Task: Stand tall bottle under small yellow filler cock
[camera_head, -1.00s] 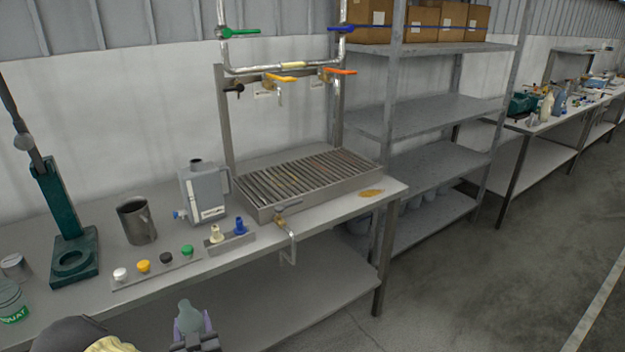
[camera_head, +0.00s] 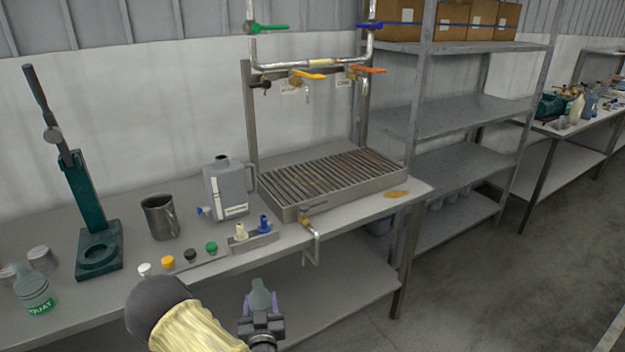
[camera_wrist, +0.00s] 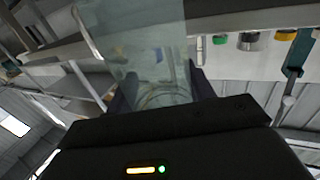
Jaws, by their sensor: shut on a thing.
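My gripper (camera_head: 261,306) is shut on a translucent grey-green bottle (camera_head: 260,293), held in front of the bench's front edge. In the wrist view the clear bottle (camera_wrist: 145,45) rises between the dark fingers of my gripper (camera_wrist: 160,92). The cock with the yellow lever (camera_head: 310,76) hangs from the pipe frame above the slatted drip tray (camera_head: 390,180), well behind and above the bottle. A similar cock with an orange lever (camera_head: 370,70) is to its right. The bottle's lower part is hidden by my gripper in the head view.
A drain cock (camera_head: 308,222) with a bent pipe juts from the tray's front. A grey jug (camera_head: 230,190), a steel mug (camera_head: 160,216), a cap row (camera_head: 190,256) and a green press (camera_head: 98,250) stand left. The slats look empty. Shelving (camera_head: 470,115) is at right.

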